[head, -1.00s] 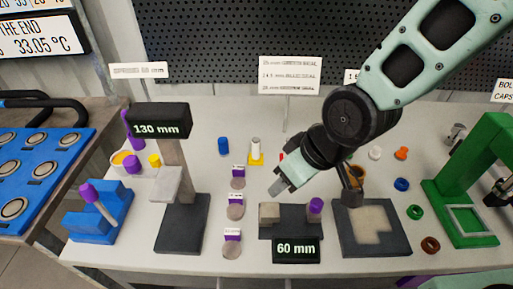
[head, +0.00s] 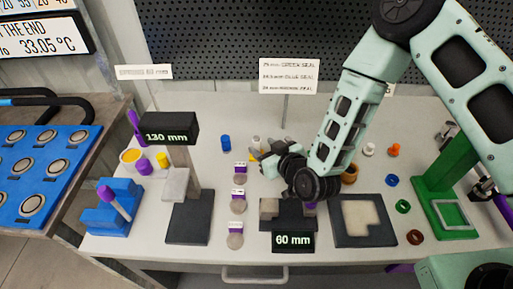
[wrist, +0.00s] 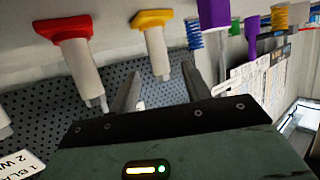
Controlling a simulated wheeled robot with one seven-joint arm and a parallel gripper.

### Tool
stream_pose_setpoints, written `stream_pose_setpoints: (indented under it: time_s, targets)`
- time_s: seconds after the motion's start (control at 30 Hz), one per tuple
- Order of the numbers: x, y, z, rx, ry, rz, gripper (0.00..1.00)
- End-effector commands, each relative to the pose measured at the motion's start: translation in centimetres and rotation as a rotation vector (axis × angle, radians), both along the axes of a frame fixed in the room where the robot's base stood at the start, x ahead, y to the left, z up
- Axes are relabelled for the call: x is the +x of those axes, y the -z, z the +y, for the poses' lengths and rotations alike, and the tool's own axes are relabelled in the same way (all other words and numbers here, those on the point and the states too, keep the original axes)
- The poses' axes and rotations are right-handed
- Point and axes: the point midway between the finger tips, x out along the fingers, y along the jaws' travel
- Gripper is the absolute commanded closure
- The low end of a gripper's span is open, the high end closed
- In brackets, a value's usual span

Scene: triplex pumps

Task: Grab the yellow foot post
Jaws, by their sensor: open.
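The yellow foot post is a white cylinder on a yellow foot. In the wrist view the yellow foot post (wrist: 156,42) shows upside down, just beyond the fingertips and lined up with the gap between them. In the head view the yellow foot post (head: 256,141) stands on the table, its lower part mostly hidden by my gripper. My gripper (wrist: 161,72) is open, its two fingers apart with nothing clamped. In the head view my gripper (head: 262,152) is low over the table, close to the post's right side.
A red-footed post (wrist: 78,55) stands beside it in the wrist view.

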Motion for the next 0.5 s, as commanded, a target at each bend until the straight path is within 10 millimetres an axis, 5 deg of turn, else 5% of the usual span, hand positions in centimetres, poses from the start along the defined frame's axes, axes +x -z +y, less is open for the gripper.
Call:
stream_pose_setpoints:
  time_s: [0.5]
  targets:
    - [4.8, 1.9, 3.0, 0.001, -0.002, 0.002, 0.52]
